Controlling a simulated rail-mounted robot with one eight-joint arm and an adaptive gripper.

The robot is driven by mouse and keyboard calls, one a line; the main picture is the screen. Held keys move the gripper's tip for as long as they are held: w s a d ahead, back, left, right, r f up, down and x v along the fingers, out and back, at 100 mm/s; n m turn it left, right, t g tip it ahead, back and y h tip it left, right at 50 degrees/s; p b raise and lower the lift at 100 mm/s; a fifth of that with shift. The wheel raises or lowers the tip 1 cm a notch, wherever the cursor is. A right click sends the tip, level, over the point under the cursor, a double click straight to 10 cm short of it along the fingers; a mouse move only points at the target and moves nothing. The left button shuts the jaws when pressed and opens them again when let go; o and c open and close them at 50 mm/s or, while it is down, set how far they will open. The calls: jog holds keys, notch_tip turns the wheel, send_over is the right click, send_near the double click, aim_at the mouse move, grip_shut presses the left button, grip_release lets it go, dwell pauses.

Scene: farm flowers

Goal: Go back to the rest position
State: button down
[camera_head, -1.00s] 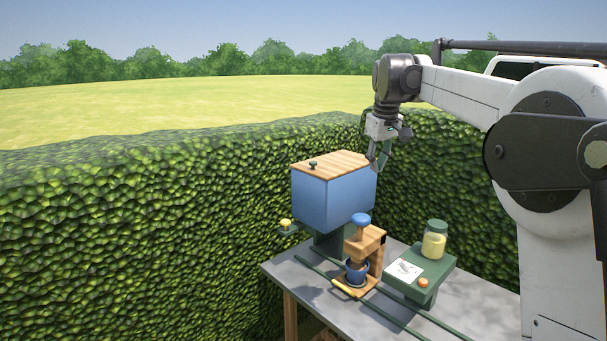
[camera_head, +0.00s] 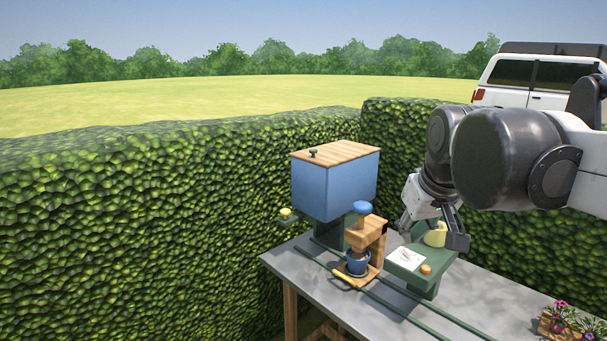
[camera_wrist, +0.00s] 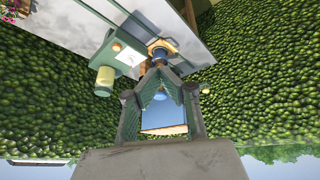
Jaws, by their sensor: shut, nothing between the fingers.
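My gripper (camera_head: 456,240) hangs at the end of the folded arm, in front of the green stand's jar in the head view. In the wrist view its fingertips (camera_wrist: 158,70) meet with nothing between them. The rest position itself is not marked in any view.
The table (camera_head: 460,308) bears a blue bin (camera_head: 335,188) with a wooden lid, a wooden press (camera_head: 372,240) with a blue knob over a blue pot (camera_head: 358,263), and a green stand (camera_head: 424,277) with a partly hidden jar (camera_head: 434,238). Flowers (camera_head: 562,318) are front right. Hedges (camera_head: 150,220) stand behind.

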jog(key=s+f+m+t+b, duration=0.1)
jog(key=s+f+m+b, duration=0.1)
jog(key=s+f, duration=1.3)
jog(key=shift+s+f+t, duration=0.15)
jog(key=shift+f+t, duration=0.05)
jog(key=shift+t, duration=0.1)
